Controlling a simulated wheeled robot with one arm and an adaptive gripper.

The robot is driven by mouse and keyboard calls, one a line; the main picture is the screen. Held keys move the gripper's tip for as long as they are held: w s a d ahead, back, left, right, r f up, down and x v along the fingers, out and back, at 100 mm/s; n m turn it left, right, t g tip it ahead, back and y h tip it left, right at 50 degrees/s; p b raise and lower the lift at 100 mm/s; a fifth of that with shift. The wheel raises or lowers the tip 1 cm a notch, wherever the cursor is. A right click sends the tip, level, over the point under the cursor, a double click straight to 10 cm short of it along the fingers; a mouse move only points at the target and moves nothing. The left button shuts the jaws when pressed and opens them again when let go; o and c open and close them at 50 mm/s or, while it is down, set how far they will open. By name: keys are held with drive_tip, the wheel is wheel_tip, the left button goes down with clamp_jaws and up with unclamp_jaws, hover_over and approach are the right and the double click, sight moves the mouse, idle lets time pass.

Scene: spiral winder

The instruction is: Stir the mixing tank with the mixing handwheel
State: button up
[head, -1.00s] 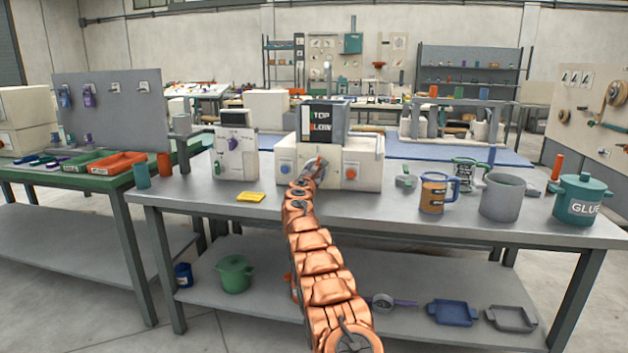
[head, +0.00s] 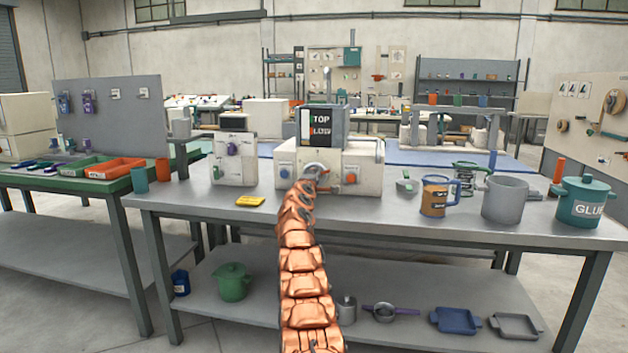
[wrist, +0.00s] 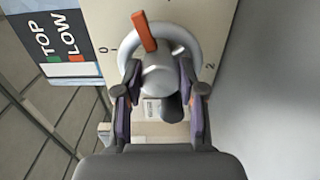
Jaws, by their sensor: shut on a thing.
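The mixing handwheel is a pale ring with a grey hub and an orange marker; it shows in the wrist view (wrist: 208,48) and, small, in the head view (head: 314,167). It sits on the front of a white machine (head: 366,165), which carries a dark panel (head: 322,124) reading TOP and LOW. My gripper (wrist: 160,85) has its two fingers on either side of the grey hub, shut on the handwheel. The orange marker points up and slightly left in the wrist view, between the marks 0 and 2. The tank's inside cannot be seen.
A blue button (head: 285,172) and an orange button (head: 351,179) flank the handwheel. The bench front is clear.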

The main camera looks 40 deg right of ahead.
drive_tip(key=m+p, duration=0.2)
drive_tip(key=m, duration=0.3)
drive_tip(key=shift+r, duration=0.1)
drive_tip(key=shift+m, duration=0.3)
drive_tip(key=shift+f, duration=0.25)
drive_tip(key=o, duration=1.1)
drive_tip(key=shift+o, duration=0.2)
drive_tip(key=shift+a, duration=0.25)
